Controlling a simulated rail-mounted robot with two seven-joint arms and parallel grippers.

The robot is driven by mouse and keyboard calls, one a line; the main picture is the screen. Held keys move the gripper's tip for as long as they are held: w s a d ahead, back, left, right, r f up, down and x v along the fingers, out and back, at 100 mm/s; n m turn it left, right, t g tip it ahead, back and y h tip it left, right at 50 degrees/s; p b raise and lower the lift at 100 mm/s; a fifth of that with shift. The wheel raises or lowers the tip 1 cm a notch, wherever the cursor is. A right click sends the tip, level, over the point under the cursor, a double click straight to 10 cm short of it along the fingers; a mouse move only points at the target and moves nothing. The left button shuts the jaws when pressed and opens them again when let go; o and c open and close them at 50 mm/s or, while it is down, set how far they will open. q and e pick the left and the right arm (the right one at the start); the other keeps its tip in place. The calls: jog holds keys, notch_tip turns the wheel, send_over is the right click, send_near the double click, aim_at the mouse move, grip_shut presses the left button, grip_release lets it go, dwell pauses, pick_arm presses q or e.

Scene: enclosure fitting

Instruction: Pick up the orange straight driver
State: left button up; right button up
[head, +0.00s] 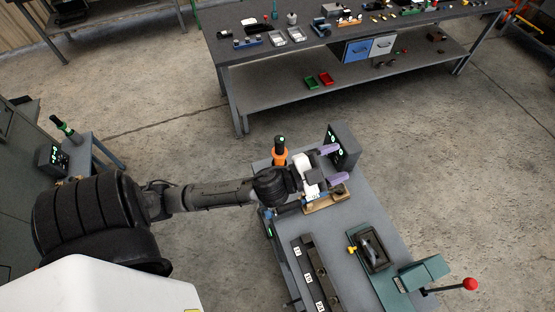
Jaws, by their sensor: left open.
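The orange straight driver (280,156) stands upright near the far left corner of the grey workbench, with a dark upper part and an orange body. Its lower end is hidden behind my left wrist. My left gripper (335,164) is over the bench, to the right of the driver and apart from it. Its two purple fingertips are spread, pointing right, with nothing seen held between them. My right gripper is not in view.
A dark box with green displays (343,146) stands just beyond the fingertips. A tan fixture (326,200) lies below the gripper. A numbered dark rail (315,272) and a green press with a red-knobbed lever (425,272) are nearer. A green-handled driver (66,129) stands at far left.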

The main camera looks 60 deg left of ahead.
pick_arm(q)
jog(key=w+d+r+m+g+h+b, duration=0.1)
jog(key=d+r+m+g+h+b, duration=0.15)
jog(key=m+h, duration=0.7)
jog(key=m+g+y+b, duration=0.5)
jog(key=m+g+y, duration=0.4)
jog(key=g+y, duration=0.6)
send_over(280, 139)
notch_tip(280, 139, down, 10)
jog(key=g+h, duration=0.2)
notch_tip(280, 139, down, 8)
jog(key=shift+f+p, duration=0.1)
jog(key=shift+p, duration=0.25)
notch_tip(280, 139, down, 4)
jog(key=shift+f+p, duration=0.25)
jog(key=shift+p, duration=0.55)
jog(key=shift+f, duration=0.3)
